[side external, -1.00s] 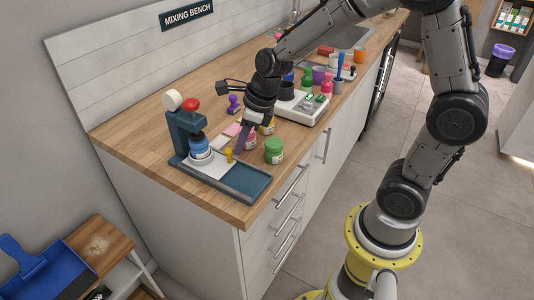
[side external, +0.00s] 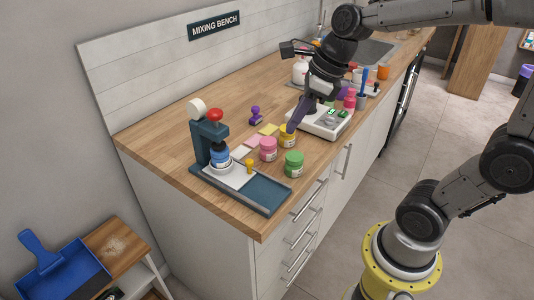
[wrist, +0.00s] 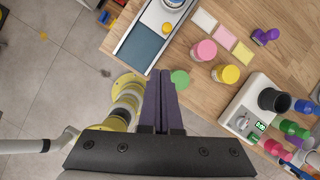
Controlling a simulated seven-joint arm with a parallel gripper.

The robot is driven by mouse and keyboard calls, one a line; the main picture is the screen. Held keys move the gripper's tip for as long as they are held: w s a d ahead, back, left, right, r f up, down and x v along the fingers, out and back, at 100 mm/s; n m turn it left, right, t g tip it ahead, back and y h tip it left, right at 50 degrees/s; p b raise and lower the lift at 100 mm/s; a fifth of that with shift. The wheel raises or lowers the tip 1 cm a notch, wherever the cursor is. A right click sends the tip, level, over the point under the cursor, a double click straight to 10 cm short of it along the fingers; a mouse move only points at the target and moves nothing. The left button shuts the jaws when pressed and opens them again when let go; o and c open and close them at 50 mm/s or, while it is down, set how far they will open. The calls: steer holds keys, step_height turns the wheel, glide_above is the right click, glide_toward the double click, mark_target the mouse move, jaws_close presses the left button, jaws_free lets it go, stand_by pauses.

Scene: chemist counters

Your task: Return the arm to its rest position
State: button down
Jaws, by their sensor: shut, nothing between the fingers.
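My gripper (side external: 296,117) hangs above the wooden counter (side external: 163,129), near the yellow jar (side external: 287,138) and the white scale (side external: 328,126) in the side view. In the wrist view its purple fingers (wrist: 160,76) are together, with nothing between them. Their tips appear beside the green jar (wrist: 180,79), which they partly overlap in the picture. The arm reaches in from the right, raised over the counter.
A pink jar (side external: 268,149) and the green-lidded jar stand by the front edge. A press stand (side external: 204,135) holding a blue jar (side external: 220,155) is at the left. A purple stamp (side external: 255,116) stands behind. Several coloured bottles crowd the scale's far side.

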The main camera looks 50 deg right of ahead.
steer(key=s+n+h, duration=0.1)
steer(key=s+n, duration=0.5)
steer(key=n, duration=0.9)
steer(key=s+n+t, duration=0.1)
steer(key=s+n, duration=0.6)
steer(key=n, duration=0.8)
steer(key=shift+a+f+h, duration=0.15)
steer(key=shift+f+h, duration=0.2)
steer(key=shift+h, duration=0.05)
steer(key=shift+s, duration=0.1)
